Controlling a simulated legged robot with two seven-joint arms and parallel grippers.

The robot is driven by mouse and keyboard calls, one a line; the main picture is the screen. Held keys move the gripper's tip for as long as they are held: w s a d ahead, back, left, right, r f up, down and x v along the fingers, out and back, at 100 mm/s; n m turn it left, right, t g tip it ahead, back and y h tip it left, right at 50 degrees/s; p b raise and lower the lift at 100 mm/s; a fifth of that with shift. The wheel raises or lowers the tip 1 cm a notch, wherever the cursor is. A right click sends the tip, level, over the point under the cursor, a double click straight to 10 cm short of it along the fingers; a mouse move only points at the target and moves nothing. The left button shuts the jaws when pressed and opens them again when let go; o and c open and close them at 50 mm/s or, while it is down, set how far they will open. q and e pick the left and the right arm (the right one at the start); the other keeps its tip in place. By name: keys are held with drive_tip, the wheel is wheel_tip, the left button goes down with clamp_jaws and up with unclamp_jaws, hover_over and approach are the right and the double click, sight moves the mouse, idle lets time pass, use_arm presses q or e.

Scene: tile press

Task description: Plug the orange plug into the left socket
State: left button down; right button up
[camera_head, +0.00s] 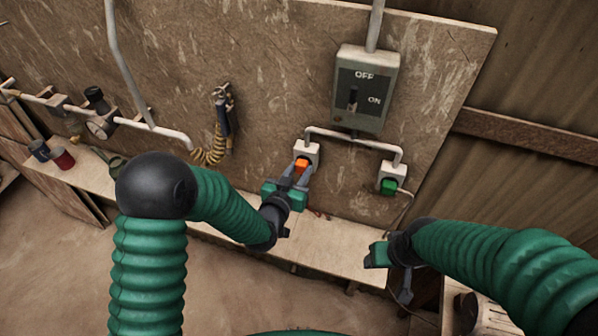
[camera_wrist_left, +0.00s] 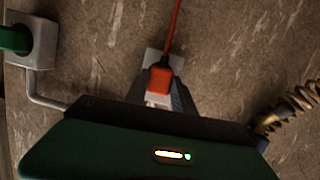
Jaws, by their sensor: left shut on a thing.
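The orange plug (camera_head: 302,164) is between the fingers of my left gripper (camera_head: 298,172), which is shut on it. It is right at the front of the left socket (camera_head: 308,149), a pale box on the wall board. In the left wrist view the plug (camera_wrist_left: 159,82) overlaps the lower part of the socket (camera_wrist_left: 152,55), and its orange cord runs up the picture. I cannot tell how deep the plug sits in it. My right gripper (camera_head: 390,270) hangs apart, low and right, and its fingers are unclear.
A green plug (camera_head: 389,186) sits in the right socket (camera_head: 400,172). A grey switch box (camera_head: 366,88) marked OFF and ON is above, joined by conduit. A yellow coiled hose (camera_head: 210,154) hangs left. A narrow bench (camera_head: 340,255) runs below, with a red can (camera_head: 63,159) at its left.

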use_arm(q)
drive_tip(key=shift+w, duration=0.2)
idle(0.4)
drive_tip(key=s+a+b, duration=0.1)
drive_tip(key=s, duration=0.4)
drive_tip(key=shift+s+a, duration=0.4)
idle(0.5)
